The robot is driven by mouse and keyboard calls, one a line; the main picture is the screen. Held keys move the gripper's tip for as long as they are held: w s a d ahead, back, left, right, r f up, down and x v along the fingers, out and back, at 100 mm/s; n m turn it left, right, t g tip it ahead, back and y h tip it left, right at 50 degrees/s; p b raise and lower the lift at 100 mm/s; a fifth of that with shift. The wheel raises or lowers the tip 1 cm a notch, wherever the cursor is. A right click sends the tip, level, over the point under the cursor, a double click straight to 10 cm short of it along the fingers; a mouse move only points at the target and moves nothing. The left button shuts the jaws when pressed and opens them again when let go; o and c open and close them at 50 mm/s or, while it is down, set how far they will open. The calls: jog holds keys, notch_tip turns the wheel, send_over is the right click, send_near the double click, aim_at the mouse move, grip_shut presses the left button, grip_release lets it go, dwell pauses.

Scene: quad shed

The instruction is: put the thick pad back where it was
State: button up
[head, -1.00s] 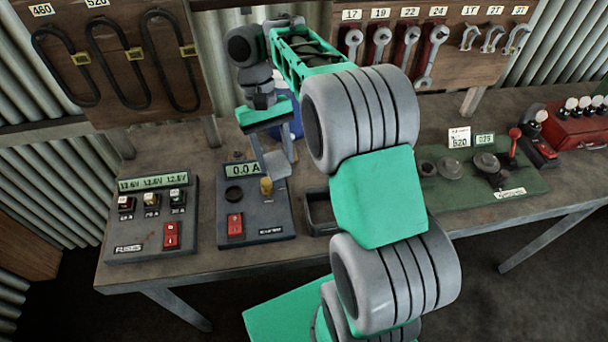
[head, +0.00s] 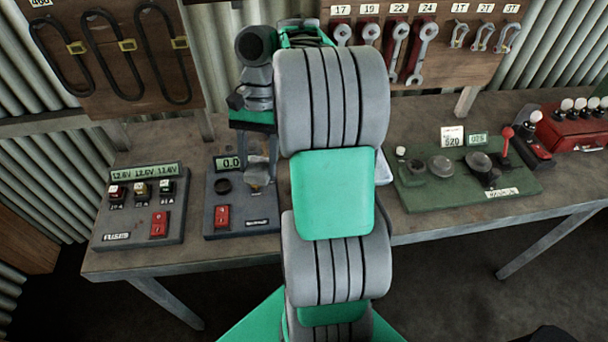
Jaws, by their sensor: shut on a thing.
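My gripper (head: 259,172) hangs, fingers down, over the right part of the grey meter box (head: 213,222). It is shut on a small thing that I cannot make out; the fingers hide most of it. I cannot tell whether it touches the box. No thick pad can be told apart clearly in the head view. My arm covers the middle of the bench.
A grey fuse box (head: 142,216) stands at left on the bench (head: 265,250). At right are a green base (head: 463,183) with grey discs and a red box (head: 573,132). Boards with belts (head: 110,60) and spanners (head: 397,50) hang behind.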

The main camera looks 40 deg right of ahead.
jog(key=s+d+f+m+t+b, duration=0.15)
jog(key=s+d+m+t, duration=0.35)
jog(key=s+d+m, duration=0.6)
jog(key=w+d+f+m+b, duration=0.1)
jog(key=w+f, duration=0.2)
jog(key=w, duration=0.1)
jog(key=w+d+f+m+b, duration=0.1)
jog(key=w+d+f, duration=0.1)
jog(key=w+f, duration=0.1)
jog(key=w+d+f+m, duration=0.1)
jog(key=w+d+f, duration=0.1)
jog(key=w, duration=0.3)
jog(key=shift+w+f+b, duration=0.1)
jog(key=shift+f+b, duration=0.3)
jog(key=shift+f, duration=0.3)
notch_tip(320, 180, down, 3)
jog(key=shift+w+r, duration=0.1)
jog(key=shift+w, duration=0.05)
jog(key=shift+f, duration=0.2)
jog(key=shift+f, duration=0.1)
jog(key=o, duration=1.2)
jog(key=shift+d, duration=0.1)
